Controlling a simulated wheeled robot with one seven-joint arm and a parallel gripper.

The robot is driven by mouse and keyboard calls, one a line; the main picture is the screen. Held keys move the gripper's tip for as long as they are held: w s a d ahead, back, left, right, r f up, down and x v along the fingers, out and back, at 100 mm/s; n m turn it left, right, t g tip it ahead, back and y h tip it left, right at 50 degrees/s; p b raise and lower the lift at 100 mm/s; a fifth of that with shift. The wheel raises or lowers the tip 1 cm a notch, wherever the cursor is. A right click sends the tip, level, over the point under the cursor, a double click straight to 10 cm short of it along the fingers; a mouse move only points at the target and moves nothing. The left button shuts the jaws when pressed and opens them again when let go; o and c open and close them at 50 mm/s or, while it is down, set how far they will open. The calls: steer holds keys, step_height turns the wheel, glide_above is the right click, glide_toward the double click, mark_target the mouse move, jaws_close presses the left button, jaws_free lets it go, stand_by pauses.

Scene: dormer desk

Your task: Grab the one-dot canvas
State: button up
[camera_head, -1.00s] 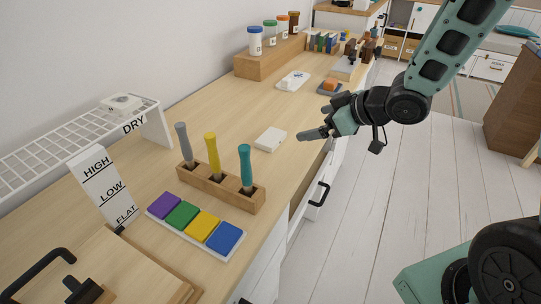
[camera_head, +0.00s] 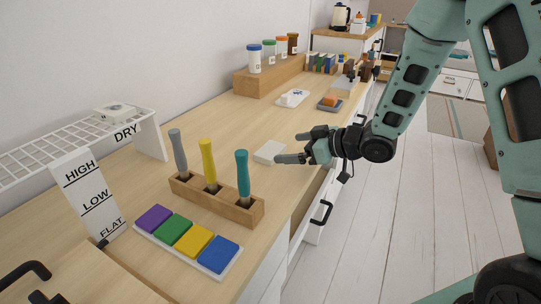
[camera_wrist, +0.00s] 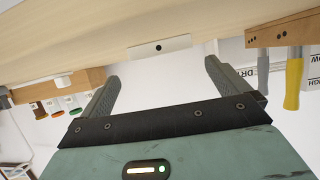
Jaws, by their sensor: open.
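The one-dot canvas (camera_head: 269,152) is a small white block lying flat on the desk, behind the tool holder. My gripper (camera_head: 287,147) is open and empty. Its fingers point left toward the canvas from the aisle side, close to it in the head view. In the wrist view my gripper (camera_wrist: 161,70) has both fingers apart, with a gap between them and the canvas.
A wooden holder (camera_head: 220,203) with grey, yellow and teal-handled tools stands nearby. A tray of coloured blocks (camera_head: 213,268) lies in front. A white drying rack (camera_head: 152,140) is on the left, with a white block (camera_head: 115,112) on top. Another white piece (camera_head: 292,97) lies farther back.

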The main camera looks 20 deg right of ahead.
mark_target(271, 150)
steer(key=shift+b+x, duration=0.5)
steer(key=shift+x, duration=2.7)
steer(key=shift+s+a, duration=0.1)
steer(key=shift+s, duration=0.05)
steer(key=c, duration=0.9)
